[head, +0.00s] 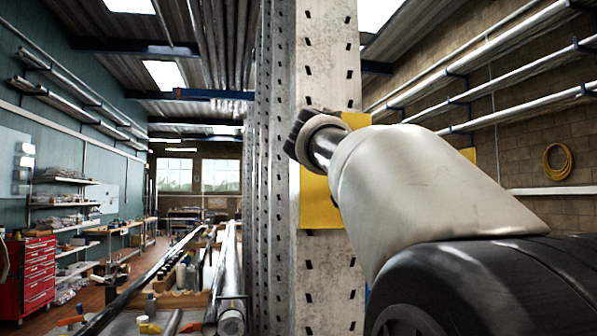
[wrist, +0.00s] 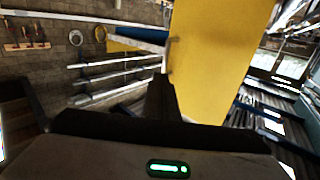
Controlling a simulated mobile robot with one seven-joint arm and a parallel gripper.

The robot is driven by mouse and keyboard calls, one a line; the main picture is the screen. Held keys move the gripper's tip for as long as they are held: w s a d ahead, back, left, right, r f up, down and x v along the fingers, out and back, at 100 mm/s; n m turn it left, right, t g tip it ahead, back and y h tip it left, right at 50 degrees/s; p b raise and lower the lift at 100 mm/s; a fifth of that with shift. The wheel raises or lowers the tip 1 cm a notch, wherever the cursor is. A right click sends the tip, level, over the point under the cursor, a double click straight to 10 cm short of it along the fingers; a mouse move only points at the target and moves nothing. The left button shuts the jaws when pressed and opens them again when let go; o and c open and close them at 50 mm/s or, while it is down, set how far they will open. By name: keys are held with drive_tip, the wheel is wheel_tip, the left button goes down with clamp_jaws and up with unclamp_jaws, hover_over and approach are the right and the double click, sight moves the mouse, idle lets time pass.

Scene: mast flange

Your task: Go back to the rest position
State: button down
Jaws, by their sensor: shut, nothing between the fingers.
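My gripper (wrist: 162,92) shows in the wrist view as dark fingers rising from the grey wrist housing with a green light. The fingers are together and nothing shows between them. A yellow panel (wrist: 215,60) fills the upper middle of that view behind the fingertips; I cannot tell how far away it is. In the head view a pale arm link, apparently mine, reaches from the right toward the tall perforated mast (head: 328,70). A yellow panel (head: 319,205) is on the mast, partly hidden by the arm. The fingers cannot be made out clearly in the head view.
A bench with long metal tubes (head: 228,290) and bottles lies left of the mast. A red tool cabinet (head: 36,275) and shelves (head: 65,203) line the left wall. Pipe racks and a yellow coiled hose (head: 557,161) are on the right wall.

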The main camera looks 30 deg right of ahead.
drive_tip(key=s+a+f+n+g+y, duration=0.25)
drive_tip(key=s+a+f+y, duration=0.25)
drive_tip(key=s+a+f, duration=0.75)
drive_tip(key=s+a+f+n+g+y, duration=0.1)
drive_tip(key=s+a+f+n+y, duration=0.45)
drive_tip(key=f, duration=1.35)
drive_tip(key=s+a+f+n+g+y, duration=0.2)
drive_tip(key=s+a+f+y, duration=0.25)
drive_tip(key=a+f, duration=0.85)
wheel_tip(320, 180, up, 12)
drive_tip(key=d+p, duration=0.1)
drive_tip(key=p, duration=1.3)
drive_tip(key=shift+s+d+h, duration=0.25)
drive_tip(key=shift+d+h, duration=0.05)
drive_tip(key=shift+h, duration=0.1)
